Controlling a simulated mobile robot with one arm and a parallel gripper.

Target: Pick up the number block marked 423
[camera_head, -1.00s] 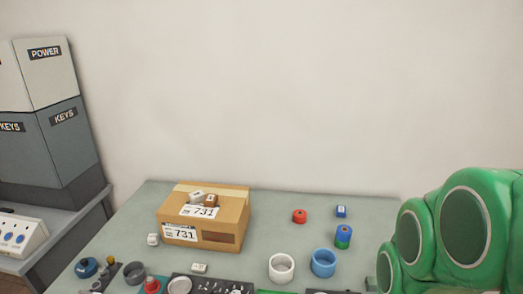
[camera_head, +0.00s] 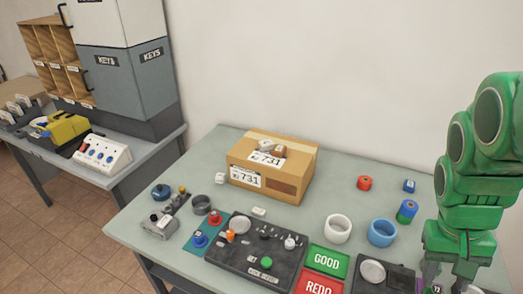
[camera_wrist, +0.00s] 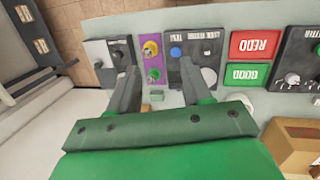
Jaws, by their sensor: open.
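No marking 423 is readable on any block. In the head view, a white block (camera_head: 264,145) and a brown block (camera_head: 279,151) sit on top of a cardboard box. Other white blocks lie on the table, one left of the box (camera_head: 221,179) and one in front of it (camera_head: 258,211). A blue block (camera_head: 410,186) is at the back right. My gripper (camera_wrist: 158,75) is open above the right part of the table, pointing down. In the wrist view, a small grey-green block (camera_wrist: 157,95) and a partly hidden brown piece (camera_wrist: 146,108) show between the fingers.
The cardboard box (camera_head: 303,183) labelled 731 stands mid-table. White (camera_head: 338,229) and blue (camera_head: 381,233) rings, a red spool (camera_head: 365,183), and GOOD (camera_head: 326,261) and REDO (camera_head: 319,287) pads lie right. A dark control panel (camera_head: 228,254) fills the front. Cabinets (camera_head: 125,85) stand left.

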